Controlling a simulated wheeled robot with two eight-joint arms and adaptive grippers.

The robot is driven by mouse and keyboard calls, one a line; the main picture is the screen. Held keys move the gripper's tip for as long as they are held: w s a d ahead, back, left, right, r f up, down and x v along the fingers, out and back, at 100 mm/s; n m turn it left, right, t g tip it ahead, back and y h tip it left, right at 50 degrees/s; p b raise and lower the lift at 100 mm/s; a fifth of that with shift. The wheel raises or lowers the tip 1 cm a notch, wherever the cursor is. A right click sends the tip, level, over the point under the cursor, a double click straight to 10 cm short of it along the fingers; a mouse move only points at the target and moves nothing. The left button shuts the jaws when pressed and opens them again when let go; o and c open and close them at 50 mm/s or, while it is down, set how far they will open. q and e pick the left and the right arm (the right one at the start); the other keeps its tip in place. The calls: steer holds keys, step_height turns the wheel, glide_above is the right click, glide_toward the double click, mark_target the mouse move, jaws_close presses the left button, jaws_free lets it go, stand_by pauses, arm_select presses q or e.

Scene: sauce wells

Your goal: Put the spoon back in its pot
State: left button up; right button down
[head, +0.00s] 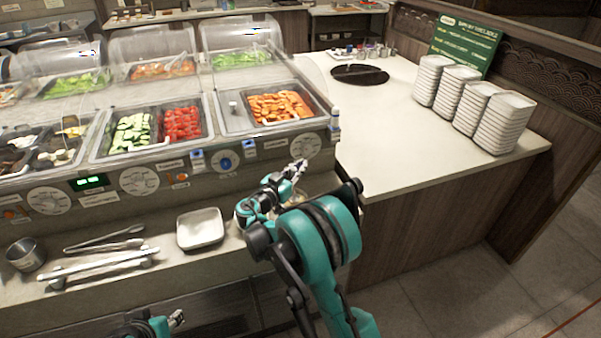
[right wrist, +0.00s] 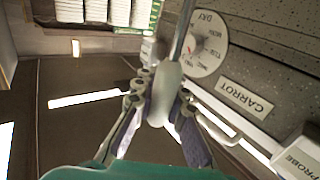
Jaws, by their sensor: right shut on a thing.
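My right gripper (head: 297,172) is in front of the counter's control panel, near its right end. In the right wrist view the gripper (right wrist: 162,105) is shut on the pale handle of a utensil, likely the spoon (right wrist: 166,82). Its thin metal shaft runs up past the top edge, so its far end is out of sight. In the head view I cannot make the spoon out clearly. A metal pot (head: 26,254) stands at the far left of the lower shelf; whether it is the spoon's pot I cannot tell. My left gripper (head: 176,318) is low in the head view, its fingers too small to read.
Food wells with cucumber (head: 131,132), tomato (head: 182,123) and carrot (head: 280,106) lie behind the panel dials (head: 139,180). A white dish (head: 200,228) and tongs (head: 104,240) lie on the lower shelf. Plate stacks (head: 462,95) stand on the right counter (head: 400,150), which has clear room.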

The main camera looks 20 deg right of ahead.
arm_select(q)
steer(key=shift+f, duration=0.2)
arm_select(e)
steer(key=shift+f, duration=0.35)
steer(key=shift+f, duration=0.25)
steer(key=c, duration=1.6)
jaws_free()
arm_select(q)
steer(key=shift+f, duration=0.15)
arm_select(e)
steer(key=shift+o, duration=0.2)
steer(key=shift+r, duration=0.1)
